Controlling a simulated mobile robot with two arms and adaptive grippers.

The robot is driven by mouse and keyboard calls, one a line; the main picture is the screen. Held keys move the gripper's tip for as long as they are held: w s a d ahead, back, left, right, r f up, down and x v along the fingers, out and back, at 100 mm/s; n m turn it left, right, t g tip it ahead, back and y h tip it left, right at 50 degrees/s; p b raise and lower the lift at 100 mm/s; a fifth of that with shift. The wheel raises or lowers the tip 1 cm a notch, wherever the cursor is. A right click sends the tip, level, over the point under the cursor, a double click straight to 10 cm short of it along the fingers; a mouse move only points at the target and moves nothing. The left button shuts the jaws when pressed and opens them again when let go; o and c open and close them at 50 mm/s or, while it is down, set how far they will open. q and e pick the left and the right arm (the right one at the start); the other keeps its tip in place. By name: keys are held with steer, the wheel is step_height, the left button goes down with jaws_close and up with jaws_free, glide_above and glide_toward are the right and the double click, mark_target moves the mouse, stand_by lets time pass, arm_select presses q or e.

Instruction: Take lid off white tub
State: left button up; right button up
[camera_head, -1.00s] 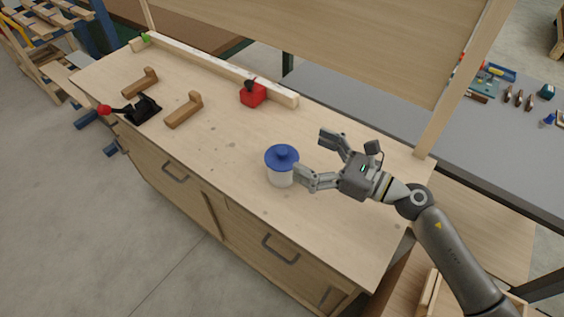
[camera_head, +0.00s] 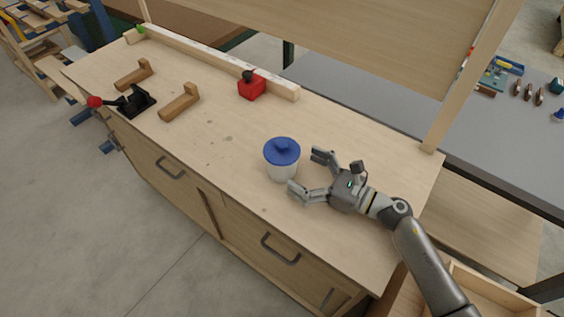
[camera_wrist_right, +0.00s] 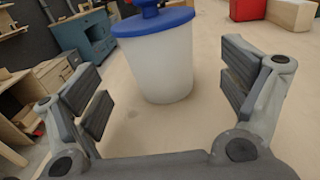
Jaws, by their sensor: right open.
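The white tub (camera_head: 284,172) stands upright on the wooden workbench. Its blue lid (camera_head: 282,152) with a raised knob is on top. My right gripper (camera_head: 306,173) is open just to the right of the tub, its two fingers pointing toward it. In the right wrist view the white tub (camera_wrist_right: 158,65) stands ahead, between and beyond the open fingers (camera_wrist_right: 168,95), with its blue lid (camera_wrist_right: 152,20) at the top edge, partly cut off. The fingers sit at the height of the tub's body, below the lid, and are empty. My left gripper is not in view.
On the workbench (camera_head: 225,170) are a red box (camera_head: 251,87) with a black top, two wooden brackets (camera_head: 179,103) and a black tool with a red knob (camera_head: 133,101). A long wooden beam (camera_head: 215,63) lies along the back. The bench around the tub is clear.

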mark_target(284, 161)
steer(key=p+x, duration=0.1)
steer(key=x, duration=0.4)
steer(key=shift+w+a+r+p, duration=0.1)
steer(key=shift+w+a+p, duration=0.1)
steer(key=shift+a+p, duration=0.15)
steer(key=shift+w+a, duration=0.15)
steer(key=shift+a, duration=0.1)
steer(key=c, duration=1.1)
